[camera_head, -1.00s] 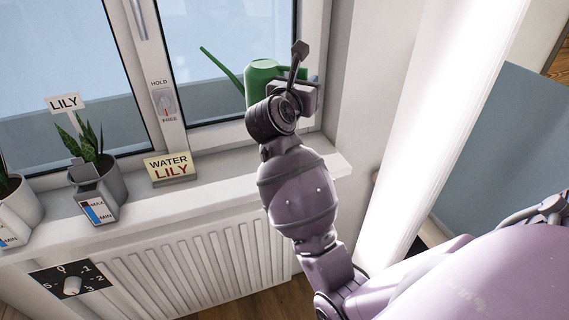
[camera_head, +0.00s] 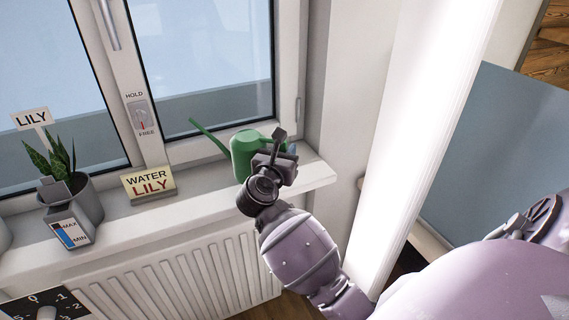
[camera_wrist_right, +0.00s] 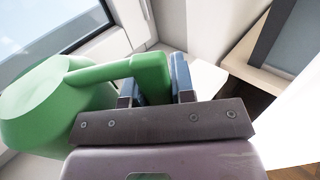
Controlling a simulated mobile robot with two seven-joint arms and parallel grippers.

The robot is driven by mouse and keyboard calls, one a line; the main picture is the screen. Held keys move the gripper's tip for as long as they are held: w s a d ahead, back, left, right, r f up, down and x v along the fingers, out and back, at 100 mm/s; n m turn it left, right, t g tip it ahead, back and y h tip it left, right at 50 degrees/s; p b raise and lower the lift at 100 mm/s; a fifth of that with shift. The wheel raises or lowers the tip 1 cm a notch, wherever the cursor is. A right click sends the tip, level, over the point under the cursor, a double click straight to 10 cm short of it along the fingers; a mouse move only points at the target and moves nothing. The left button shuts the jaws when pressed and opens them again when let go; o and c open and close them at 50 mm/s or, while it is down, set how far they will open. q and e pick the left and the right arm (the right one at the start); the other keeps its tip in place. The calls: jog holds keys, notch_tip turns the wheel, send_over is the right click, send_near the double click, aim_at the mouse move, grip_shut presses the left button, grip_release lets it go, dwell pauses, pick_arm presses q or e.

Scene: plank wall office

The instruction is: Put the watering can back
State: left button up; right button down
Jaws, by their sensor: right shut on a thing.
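The green watering can (camera_head: 245,150) is at the right end of the white window sill (camera_head: 205,192), its spout pointing up and left toward the window. In the head view I cannot tell for sure whether its base touches the sill. My right gripper (camera_head: 279,150) is at the can's handle side. In the right wrist view the can's body (camera_wrist_right: 50,100) is at left, and my right gripper (camera_wrist_right: 155,85) is shut on its green handle, one blue-padded finger on each side. The left gripper is not in view.
A potted plant (camera_head: 75,205) with a LILY sign (camera_head: 32,119) and a level gauge stands on the sill at left. A WATER LILY card (camera_head: 148,184) stands between plant and can. A radiator (camera_head: 180,285) is below. A bright white column (camera_head: 405,130) stands right of the sill.

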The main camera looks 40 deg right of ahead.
jog(key=shift+f, duration=1.65)
jog(key=shift+f+b, duration=0.15)
jog(key=shift+b, duration=0.15)
jog(key=c, duration=1)
grip_release()
jog(key=shift+o, duration=0.2)
